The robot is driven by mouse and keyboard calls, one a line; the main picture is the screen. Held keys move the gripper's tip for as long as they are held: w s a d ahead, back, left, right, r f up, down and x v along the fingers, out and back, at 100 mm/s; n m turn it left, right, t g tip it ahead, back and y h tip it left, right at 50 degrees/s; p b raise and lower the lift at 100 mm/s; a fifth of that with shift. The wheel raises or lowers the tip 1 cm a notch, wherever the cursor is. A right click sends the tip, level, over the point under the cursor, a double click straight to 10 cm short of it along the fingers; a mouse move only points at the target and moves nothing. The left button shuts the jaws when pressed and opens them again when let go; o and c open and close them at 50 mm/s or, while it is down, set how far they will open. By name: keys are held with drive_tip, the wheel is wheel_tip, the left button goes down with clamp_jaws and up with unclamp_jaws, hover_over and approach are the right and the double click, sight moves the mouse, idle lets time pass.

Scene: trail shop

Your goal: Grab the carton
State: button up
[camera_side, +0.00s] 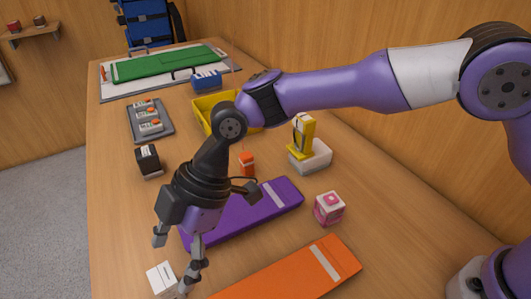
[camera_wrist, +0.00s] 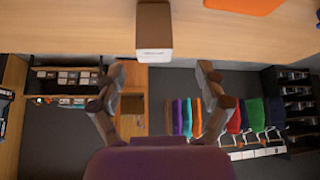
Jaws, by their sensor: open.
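A small white carton (camera_side: 161,277) with a dark printed line stands near the table's front-left edge in the side view. In the wrist view the carton (camera_wrist: 153,45) is at the top, just left of centre, with its pale printed face toward the camera and its other visible face brownish. My gripper (camera_side: 176,260) is open with its fingers pointing down, right by the carton. One finger covers part of the carton's right side in the side view. In the wrist view my gripper (camera_wrist: 161,72) has its fingers spread, with the carton beyond the tips, not between them.
A purple flat box (camera_side: 265,208) lies behind my gripper, and an orange one (camera_side: 300,272) lies to the right. A pink-and-white box (camera_side: 329,208), a black-and-white box (camera_side: 148,161) and a yellow tray (camera_side: 204,103) stand farther off. The table's left edge is close to the carton.

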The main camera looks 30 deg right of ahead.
sight(165, 274)
drive_tip(key=x, duration=0.7)
drive_tip(key=shift+w+a+f, duration=0.1)
drive_tip(key=shift+w+f, duration=0.05)
drive_tip(key=shift+w, duration=0.2)
drive_tip(key=c, duration=1.3)
